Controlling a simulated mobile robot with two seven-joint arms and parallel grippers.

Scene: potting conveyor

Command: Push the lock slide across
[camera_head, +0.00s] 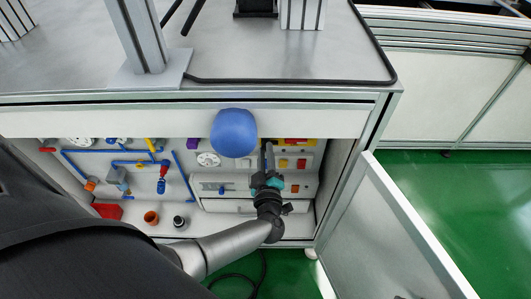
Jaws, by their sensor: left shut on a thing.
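My left gripper (268,152) reaches into the open cabinet below the worktop, its fingers pointing away from me at the panel on the right. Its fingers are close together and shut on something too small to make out. I cannot clearly pick out the lock slide. A small blue handle (221,189) sits on the lower panel to the left of the gripper. My right gripper is not in view.
A blue rounded object (234,133) shows in front of the cabinet, left of the fingertips. Blue pipes and valves (110,153) fill the left side. The cabinet door (385,225) hangs open at right.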

